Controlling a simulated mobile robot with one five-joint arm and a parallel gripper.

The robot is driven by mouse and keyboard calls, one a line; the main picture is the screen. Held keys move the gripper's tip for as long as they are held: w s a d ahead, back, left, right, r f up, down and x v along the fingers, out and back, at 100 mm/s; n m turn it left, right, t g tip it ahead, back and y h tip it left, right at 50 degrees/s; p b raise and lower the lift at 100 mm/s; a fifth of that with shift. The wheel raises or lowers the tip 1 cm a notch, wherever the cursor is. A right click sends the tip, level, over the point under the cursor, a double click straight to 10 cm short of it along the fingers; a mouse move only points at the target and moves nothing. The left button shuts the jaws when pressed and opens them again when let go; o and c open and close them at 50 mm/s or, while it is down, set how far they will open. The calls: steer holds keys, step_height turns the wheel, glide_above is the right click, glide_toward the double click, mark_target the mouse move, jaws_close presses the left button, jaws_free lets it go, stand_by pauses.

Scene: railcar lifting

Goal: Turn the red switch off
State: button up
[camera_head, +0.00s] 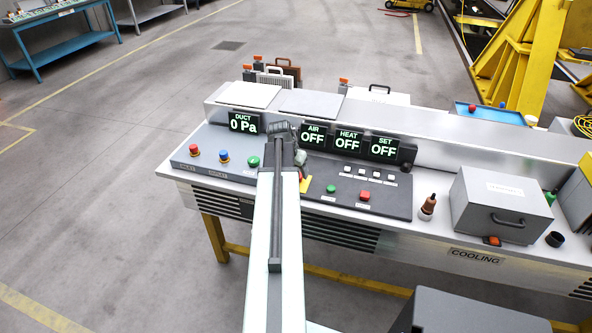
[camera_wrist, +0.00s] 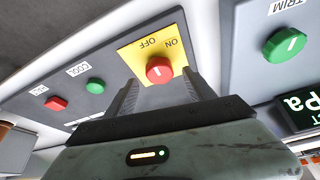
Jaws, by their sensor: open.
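The red switch (camera_wrist: 160,70) is a round knob with a short white mark, on a yellow plate (camera_wrist: 135,55) lettered ON and OFF in the wrist view. The lettering appears upside down there. I cannot tell clearly which word the mark points to. My gripper (camera_wrist: 163,88) is open, with one dark finger on each side just below the knob in that view. I cannot tell whether the fingers touch it. In the head view my arm hides most of the switch, and only a bit of its yellow plate (camera_head: 306,185) shows.
A green button (camera_wrist: 95,85) and a red button (camera_wrist: 56,103) sit on the same panel. A green TRIM knob (camera_wrist: 285,47) is on the neighbouring panel. Displays reading AIR OFF (camera_head: 313,136), HEAT OFF (camera_head: 348,141) and SET OFF (camera_head: 384,147) stand behind the controls.

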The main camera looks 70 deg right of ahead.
steer(key=p+v, duration=0.3)
steer(key=v, duration=0.2)
steer(key=shift+r, duration=0.1)
